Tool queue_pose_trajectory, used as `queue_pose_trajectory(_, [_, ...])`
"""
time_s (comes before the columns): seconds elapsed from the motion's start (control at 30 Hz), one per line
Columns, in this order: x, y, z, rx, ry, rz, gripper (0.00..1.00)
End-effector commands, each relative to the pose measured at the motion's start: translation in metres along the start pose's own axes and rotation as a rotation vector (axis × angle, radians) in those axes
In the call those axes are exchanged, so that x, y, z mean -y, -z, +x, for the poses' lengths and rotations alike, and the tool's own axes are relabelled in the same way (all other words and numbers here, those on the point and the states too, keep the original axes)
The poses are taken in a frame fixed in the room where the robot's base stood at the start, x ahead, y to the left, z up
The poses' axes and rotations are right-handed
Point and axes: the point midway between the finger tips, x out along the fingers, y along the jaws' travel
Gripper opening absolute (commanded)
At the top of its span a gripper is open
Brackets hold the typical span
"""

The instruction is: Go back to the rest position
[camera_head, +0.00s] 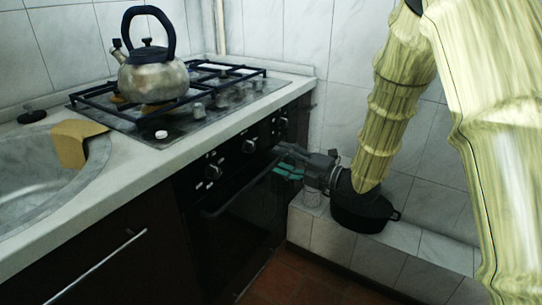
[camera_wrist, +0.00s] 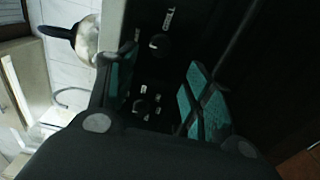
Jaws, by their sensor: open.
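My gripper (camera_head: 281,162) is in front of the right part of the black oven front, below the hob's right end. It points left in the head view. In the wrist view my gripper (camera_wrist: 160,72) has its two fingers spread apart with teal pads showing, and nothing is between them. Control knobs of the oven (camera_wrist: 158,46) show beyond the fingers. My arm comes down from the upper right to it.
A metal kettle (camera_head: 153,77) stands on the gas hob (camera_head: 190,118). A black pot (camera_head: 363,214) sits on a low tiled ledge (camera_head: 330,240), behind my arm's lower end. The oven (camera_head: 240,190) and counter edge are close to my gripper. A sink (camera_head: 45,180) is at left.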

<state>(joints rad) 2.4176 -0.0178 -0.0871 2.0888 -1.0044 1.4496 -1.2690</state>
Motion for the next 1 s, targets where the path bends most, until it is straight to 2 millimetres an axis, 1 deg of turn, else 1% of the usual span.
queue_pose_trajectory(0.1, [0.000, 0.000, -0.010, 0.001, -0.001, 0.001, 0.51])
queue_pose_trajectory(0.2, [0.000, 0.000, -0.015, 0.001, -0.001, 0.001, 0.51])
queue_pose_trajectory(0.53, [0.000, 0.000, -0.016, 0.000, 0.000, 0.002, 0.51])
queue_pose_trajectory(0.63, [0.010, 0.000, -0.017, 0.015, 0.012, 0.032, 0.51])
queue_pose_trajectory(0.67, [0.017, 0.000, -0.018, 0.025, 0.022, 0.054, 0.51])
queue_pose_trajectory(0.77, [0.053, -0.001, -0.025, 0.088, 0.071, 0.175, 0.51])
queue_pose_trajectory(0.87, [0.104, 0.000, -0.038, 0.187, 0.141, 0.353, 0.51])
queue_pose_trajectory(0.9, [0.127, 0.002, -0.045, 0.232, 0.171, 0.431, 0.51])
queue_pose_trajectory(0.97, [0.160, 0.006, -0.057, 0.303, 0.213, 0.545, 0.51])
queue_pose_trajectory(1.0, [0.181, 0.010, -0.065, 0.350, 0.240, 0.619, 0.51])
